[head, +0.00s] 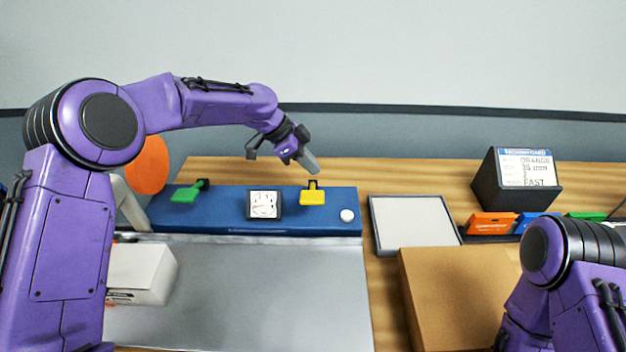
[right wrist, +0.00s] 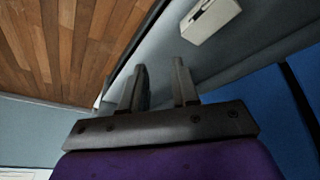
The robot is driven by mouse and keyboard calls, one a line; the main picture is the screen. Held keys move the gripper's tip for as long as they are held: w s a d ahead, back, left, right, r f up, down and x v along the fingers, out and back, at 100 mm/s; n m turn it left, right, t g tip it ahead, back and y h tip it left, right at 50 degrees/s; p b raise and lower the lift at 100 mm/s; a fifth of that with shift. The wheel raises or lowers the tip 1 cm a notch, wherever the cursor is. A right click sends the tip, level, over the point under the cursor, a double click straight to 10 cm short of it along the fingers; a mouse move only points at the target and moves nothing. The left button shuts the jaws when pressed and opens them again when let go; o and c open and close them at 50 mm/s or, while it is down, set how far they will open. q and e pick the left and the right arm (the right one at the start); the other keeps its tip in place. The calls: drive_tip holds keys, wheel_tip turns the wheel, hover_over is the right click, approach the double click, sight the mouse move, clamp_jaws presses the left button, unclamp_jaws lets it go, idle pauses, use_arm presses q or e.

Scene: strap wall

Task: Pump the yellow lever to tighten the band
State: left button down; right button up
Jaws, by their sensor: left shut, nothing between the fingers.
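The yellow lever (head: 312,196) stands on a blue console (head: 225,222) at the back of the bench, right of a small white dial gauge (head: 264,204). My left gripper (head: 312,165) is shut and empty. Its fingertips are just above the yellow lever's upper end in the picture; I cannot tell whether they touch it. A green lever (head: 187,193) is at the console's left part and a white round button (head: 347,215) at its right end. My right gripper (right wrist: 160,85) shows in the right wrist view with its fingers apart and nothing between them. I cannot make out the band clearly.
A white box (head: 143,273) sits on the grey metal surface (head: 250,290). An orange disc (head: 147,165) is behind my left arm. Right of the console are a pale tray (head: 412,222), a cardboard box (head: 450,290) and a black card holder (head: 488,190). The metal surface's middle is clear.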

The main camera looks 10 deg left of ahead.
sight(311, 181)
use_arm(q)
drive_tip(key=shift+s+f, duration=0.15)
drive_tip(key=shift+f, duration=0.05)
drive_tip(key=shift+s+f+b, duration=0.5)
drive_tip(key=shift+f, duration=0.2)
drive_tip(key=shift+s+f+b, duration=0.45)
drive_tip(key=shift+f, duration=0.25)
idle(1.2)
drive_tip(key=shift+r, duration=0.1)
drive_tip(key=shift+w+r+p, duration=0.45)
drive_tip(key=shift+r+p, duration=0.05)
drive_tip(key=shift+p, duration=0.3)
drive_tip(key=w+r+p, duration=0.2)
drive_tip(key=r+p, duration=0.1)
drive_tip(key=w+r+p, duration=0.1)
drive_tip(key=r+p, duration=0.1)
drive_tip(key=shift+a, duration=0.25)
drive_tip(key=shift+f, duration=0.1)
